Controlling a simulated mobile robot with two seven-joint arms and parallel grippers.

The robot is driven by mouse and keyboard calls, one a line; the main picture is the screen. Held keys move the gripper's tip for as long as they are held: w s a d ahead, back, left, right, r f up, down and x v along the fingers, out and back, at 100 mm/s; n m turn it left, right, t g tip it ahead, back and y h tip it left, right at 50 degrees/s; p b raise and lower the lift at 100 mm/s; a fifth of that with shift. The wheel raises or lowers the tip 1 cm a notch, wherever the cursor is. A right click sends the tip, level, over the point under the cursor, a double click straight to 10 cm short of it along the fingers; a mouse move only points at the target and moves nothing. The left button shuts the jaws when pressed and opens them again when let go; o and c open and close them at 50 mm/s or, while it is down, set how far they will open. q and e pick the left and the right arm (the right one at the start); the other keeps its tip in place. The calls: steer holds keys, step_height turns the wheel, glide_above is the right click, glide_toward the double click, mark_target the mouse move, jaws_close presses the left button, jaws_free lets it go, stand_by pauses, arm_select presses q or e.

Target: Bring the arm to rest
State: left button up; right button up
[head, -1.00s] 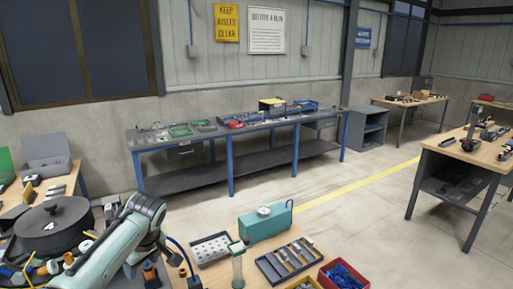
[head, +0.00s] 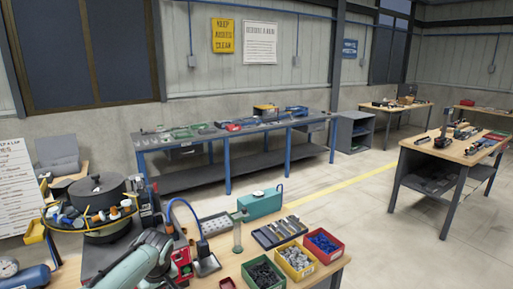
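One of my arms, pale green, comes in at the bottom of the head view, left of centre, and bends at a dark joint in front of the bench. Its gripper does not show. My other arm and its gripper are not in view either. The dark bowl feeder (head: 97,190) stands on the bench at the left, behind and left of the arm. Small white, orange and blue parts sit around its yellow-edged rim.
On the near bench (head: 322,266) are a green bin (head: 264,275), a yellow bin (head: 296,262), a red bin (head: 323,246), a dark tray (head: 279,232), a teal box (head: 260,204) and a clear cylinder (head: 237,235). Open floor (head: 340,200) lies beyond.

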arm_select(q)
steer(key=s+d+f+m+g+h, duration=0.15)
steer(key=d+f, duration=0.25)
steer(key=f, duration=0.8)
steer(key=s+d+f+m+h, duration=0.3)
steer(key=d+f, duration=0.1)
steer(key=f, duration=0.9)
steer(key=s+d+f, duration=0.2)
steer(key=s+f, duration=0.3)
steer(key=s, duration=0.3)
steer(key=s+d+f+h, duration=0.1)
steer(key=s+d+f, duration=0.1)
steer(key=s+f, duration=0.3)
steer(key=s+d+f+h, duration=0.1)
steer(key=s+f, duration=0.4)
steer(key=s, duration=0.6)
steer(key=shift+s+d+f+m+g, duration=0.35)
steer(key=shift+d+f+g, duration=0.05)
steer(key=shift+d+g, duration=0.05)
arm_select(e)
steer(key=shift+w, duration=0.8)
